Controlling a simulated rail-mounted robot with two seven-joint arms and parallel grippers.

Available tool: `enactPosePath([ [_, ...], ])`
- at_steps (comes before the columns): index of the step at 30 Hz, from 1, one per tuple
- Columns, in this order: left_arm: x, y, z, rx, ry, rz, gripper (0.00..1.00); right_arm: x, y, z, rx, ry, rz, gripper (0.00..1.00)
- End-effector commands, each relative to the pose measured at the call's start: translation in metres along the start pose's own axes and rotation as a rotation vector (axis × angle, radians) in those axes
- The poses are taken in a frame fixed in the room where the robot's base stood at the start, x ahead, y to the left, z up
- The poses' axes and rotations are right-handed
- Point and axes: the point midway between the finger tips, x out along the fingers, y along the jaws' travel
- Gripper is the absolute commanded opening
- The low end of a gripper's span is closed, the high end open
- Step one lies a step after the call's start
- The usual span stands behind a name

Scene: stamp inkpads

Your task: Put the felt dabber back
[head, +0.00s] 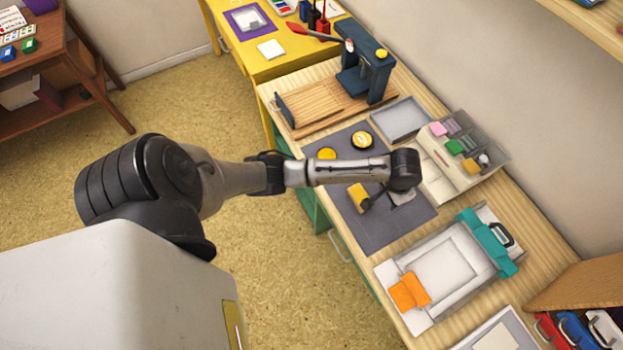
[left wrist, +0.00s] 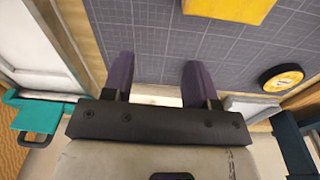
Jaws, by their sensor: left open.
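I cannot pick out the felt dabber with certainty. A yellow block (head: 357,196) lies on the dark grid mat (head: 405,228) in the head view; it also shows, cut off, at the top of the left wrist view (left wrist: 228,9). My left gripper (left wrist: 158,72) is open over the mat's back edge, with nothing visible between its purple fingers. In the head view it is partly hidden under my wrist, close to the yellow block. A small pale round knob (head: 483,160) stands in the grey organizer (head: 452,170) behind it. My right gripper is not seen.
A round yellow ink tin (head: 362,139) and a yellow disc (head: 327,153) lie on the mat's left part. A dark blue press (head: 366,70) and grey tray (head: 401,120) stand to the left. A teal-handled frame (head: 487,241) stands to the right. The mat's front right is clear.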

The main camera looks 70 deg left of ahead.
Motion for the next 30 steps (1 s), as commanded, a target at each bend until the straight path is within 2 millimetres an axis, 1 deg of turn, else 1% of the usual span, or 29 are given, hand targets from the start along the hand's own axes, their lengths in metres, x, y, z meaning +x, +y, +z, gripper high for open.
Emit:
enactPosePath([
  [1,0.012,0.017,0.032,0.052,0.011,0.023,0.53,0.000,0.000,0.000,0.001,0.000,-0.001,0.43],
  [2,0.016,0.024,0.046,0.079,0.025,0.031,0.53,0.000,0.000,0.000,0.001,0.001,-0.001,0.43],
  [3,0.019,0.032,0.066,0.111,0.044,0.042,0.53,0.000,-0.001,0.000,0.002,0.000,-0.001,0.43],
  [5,0.021,0.041,0.095,0.152,0.072,0.054,0.53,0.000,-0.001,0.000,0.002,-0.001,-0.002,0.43],
  [6,0.021,0.046,0.114,0.174,0.092,0.061,0.53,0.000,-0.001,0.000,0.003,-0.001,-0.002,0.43],
  [8,0.018,0.051,0.141,0.199,0.120,0.064,0.53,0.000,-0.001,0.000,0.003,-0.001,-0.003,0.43],
  [9,0.014,0.053,0.158,0.212,0.138,0.064,0.53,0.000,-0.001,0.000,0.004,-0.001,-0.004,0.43],
  [12,0.002,0.052,0.194,0.233,0.177,0.053,0.53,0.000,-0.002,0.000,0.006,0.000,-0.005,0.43],
  [15,-0.011,0.048,0.221,0.242,0.207,0.032,0.53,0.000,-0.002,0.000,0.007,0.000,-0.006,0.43],
  [18,-0.022,0.043,0.241,0.247,0.225,0.010,0.53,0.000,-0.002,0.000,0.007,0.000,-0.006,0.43],
  [21,-0.030,0.039,0.253,0.249,0.238,-0.008,0.53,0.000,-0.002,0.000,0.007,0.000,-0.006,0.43],
  [25,-0.036,0.036,0.260,0.250,0.244,-0.021,0.53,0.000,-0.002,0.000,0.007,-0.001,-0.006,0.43],
  [30,-0.036,0.035,0.260,0.251,0.245,-0.023,0.53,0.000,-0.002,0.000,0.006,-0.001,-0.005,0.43],
])
